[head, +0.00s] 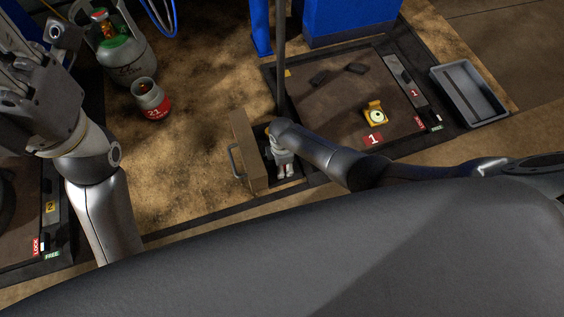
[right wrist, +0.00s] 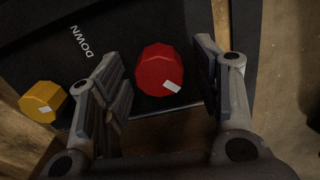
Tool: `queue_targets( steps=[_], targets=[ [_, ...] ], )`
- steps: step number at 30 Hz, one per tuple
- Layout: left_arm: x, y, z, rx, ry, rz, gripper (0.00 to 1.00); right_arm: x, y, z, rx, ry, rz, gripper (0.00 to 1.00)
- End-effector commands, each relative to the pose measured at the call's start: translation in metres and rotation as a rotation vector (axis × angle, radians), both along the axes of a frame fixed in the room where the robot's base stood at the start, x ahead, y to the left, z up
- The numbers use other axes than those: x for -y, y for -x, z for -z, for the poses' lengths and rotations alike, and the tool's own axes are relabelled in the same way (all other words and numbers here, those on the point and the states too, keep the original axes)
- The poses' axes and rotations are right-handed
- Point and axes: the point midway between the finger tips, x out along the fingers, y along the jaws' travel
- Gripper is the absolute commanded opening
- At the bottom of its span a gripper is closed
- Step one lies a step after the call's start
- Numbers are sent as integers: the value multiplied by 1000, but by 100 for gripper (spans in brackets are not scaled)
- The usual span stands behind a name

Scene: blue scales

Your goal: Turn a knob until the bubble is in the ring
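A yellow level with a round pale dial (head: 377,115) sits on the scale platform (head: 340,95) in the head view. Its bubble and ring are too small to read. In the right wrist view a red knob (right wrist: 160,72) lies beyond and between the spread fingers of my right gripper (right wrist: 168,95), with no clear contact. A yellow knob (right wrist: 42,101) lies to the left, outside the fingers. In the head view my right gripper (head: 285,171) points down beside the platform's near left corner. My left gripper (head: 30,65) is raised at the upper left, partly cut off.
A brown box with a handle (head: 249,150) stands just left of my right gripper. A grey tray (head: 468,92) lies right of the platform. A small red-labelled cylinder (head: 150,100) and a larger gas bottle (head: 124,60) stand at the left. "DOWN" is printed near the knobs.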

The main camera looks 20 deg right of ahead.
Motion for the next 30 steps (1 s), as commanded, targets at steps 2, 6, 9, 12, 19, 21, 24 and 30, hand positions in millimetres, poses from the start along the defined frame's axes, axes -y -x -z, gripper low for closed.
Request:
queue_targets(
  steps=[2,6,9,12,19,21,24,30],
  targets=[
    [0,0,0,-1,0,0,32,0,0,0,0,0,0,58],
    [0,-2,2,-7,-2,-3,32,0,0,-1,0,-1,0,58],
    [0,-2,1,-5,-1,-1,32,0,-1,-4,1,-2,-1,58],
    [0,-1,1,-4,-1,-1,32,-1,-1,-10,2,-3,-1,58],
    [0,-1,0,-2,-1,-1,32,0,-1,-36,4,-2,-2,58],
    [0,-1,0,-2,-1,-1,32,0,-1,-46,3,-2,0,58],
    [0,-1,0,-2,-1,-1,32,0,-1,-60,3,-1,-1,58],
    [0,-1,0,-2,-1,-1,32,0,0,-91,3,-1,0,58]
  ],
)
